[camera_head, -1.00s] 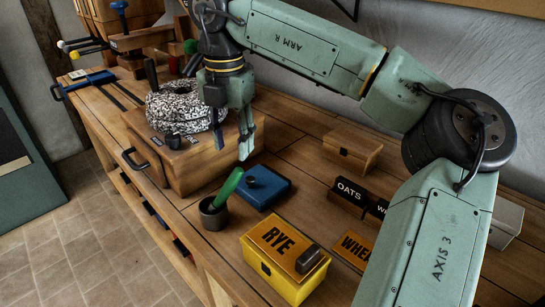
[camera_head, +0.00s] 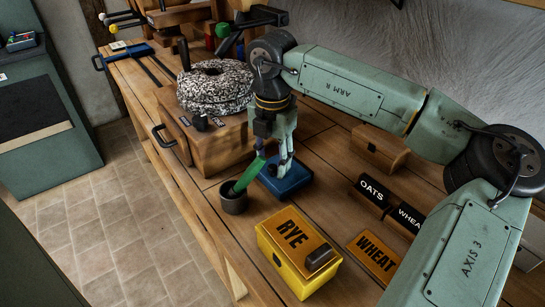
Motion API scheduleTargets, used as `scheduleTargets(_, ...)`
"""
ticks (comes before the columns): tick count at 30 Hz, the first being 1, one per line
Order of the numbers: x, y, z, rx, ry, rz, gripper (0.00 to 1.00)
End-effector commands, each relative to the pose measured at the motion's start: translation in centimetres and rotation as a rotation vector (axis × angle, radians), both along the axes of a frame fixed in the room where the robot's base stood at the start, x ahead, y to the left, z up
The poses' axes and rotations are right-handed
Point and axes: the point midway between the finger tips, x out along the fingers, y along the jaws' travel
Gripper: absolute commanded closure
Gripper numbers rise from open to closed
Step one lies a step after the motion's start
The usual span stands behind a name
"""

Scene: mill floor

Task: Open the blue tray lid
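The blue tray (camera_head: 297,184) is a small, low, square box on the workbench, with its blue lid on top. A dark knob stood on the lid in the earlier frame; now my fingers largely hide it. My gripper (camera_head: 275,160) points down over the lid, with its fingers apart and the fingertips close above or at the knob. I cannot tell whether they touch it. I see nothing held between them.
A dark cup (camera_head: 233,200) with a green-handled tool (camera_head: 250,174) stands just left of the tray. A yellow RYE box (camera_head: 298,262) is in front. A millstone (camera_head: 214,85) on a wooden case (camera_head: 215,147) is behind left. A wooden box (camera_head: 379,150) and OATS block (camera_head: 371,190) are to the right.

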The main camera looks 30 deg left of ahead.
Motion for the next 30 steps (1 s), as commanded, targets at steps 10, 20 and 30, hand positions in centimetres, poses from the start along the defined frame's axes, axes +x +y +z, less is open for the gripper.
scheduleTargets(10,-0.02,0.0,-0.71,0.0,-0.001,0.001,0.61)
scheduleTargets(20,-0.01,0.01,-0.67,0.0,0.0,0.001,0.81)
scheduleTargets(30,-0.01,-0.01,-0.67,0.0,0.0,0.001,1.0)
